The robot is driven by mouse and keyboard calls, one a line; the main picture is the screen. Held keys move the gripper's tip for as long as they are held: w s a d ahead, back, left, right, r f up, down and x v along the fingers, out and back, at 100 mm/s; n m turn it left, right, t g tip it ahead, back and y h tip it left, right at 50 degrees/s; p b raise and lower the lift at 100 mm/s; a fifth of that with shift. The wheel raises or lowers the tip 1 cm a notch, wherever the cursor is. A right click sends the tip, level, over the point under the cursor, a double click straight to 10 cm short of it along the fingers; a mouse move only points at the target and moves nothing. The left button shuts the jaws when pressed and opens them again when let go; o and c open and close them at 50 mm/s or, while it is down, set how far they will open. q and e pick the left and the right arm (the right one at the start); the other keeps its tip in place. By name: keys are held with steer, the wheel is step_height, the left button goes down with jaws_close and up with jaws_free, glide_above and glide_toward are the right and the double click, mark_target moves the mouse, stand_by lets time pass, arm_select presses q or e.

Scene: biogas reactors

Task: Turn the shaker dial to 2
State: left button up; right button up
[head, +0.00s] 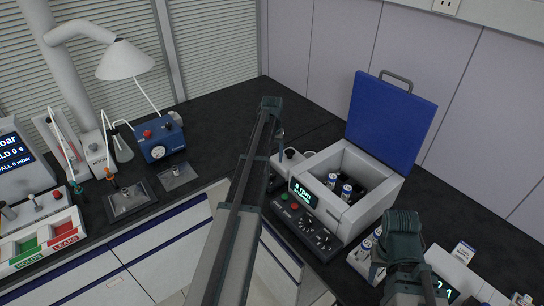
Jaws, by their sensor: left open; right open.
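The shaker (345,205) is a light grey box with its blue lid (390,118) standing open. Its display (303,191) reads 0 rpm. Round dials (305,219) with pale scale marks sit on the dark control panel (285,212) at its front left; their settings are too small to read. My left arm crosses the middle of the view, and its gripper (279,132) is open at the far end, behind and left of the shaker. My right gripper (403,224) is open to the right of the shaker, its fingers mostly hidden. Neither touches a dial.
Vials (346,192) stand inside the shaker. More vials in a rack (367,246) stand in front of it, near my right arm. The back-centre worktop is clear.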

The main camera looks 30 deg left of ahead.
arm_select(q)
step_height(320, 180, up, 5)
steer(key=p, duration=0.4)
arm_select(e)
step_height(320, 180, up, 5)
steer(key=shift+r, duration=0.1)
arm_select(q)
steer(key=s+d+m, duration=0.5)
steer(key=s+d, duration=1.8)
steer(key=d, duration=0.3)
steer(key=s+d+f+m+y+b, duration=0.1)
steer(key=s+d+f+m+b, duration=0.2)
steer(key=d+f+b, duration=0.3)
steer(key=s+d, duration=0.1)
steer(key=d, duration=0.4)
steer(key=shift+s, duration=0.4)
arm_select(e)
step_height(320, 180, down, 6)
steer(key=shift+f, duration=0.2)
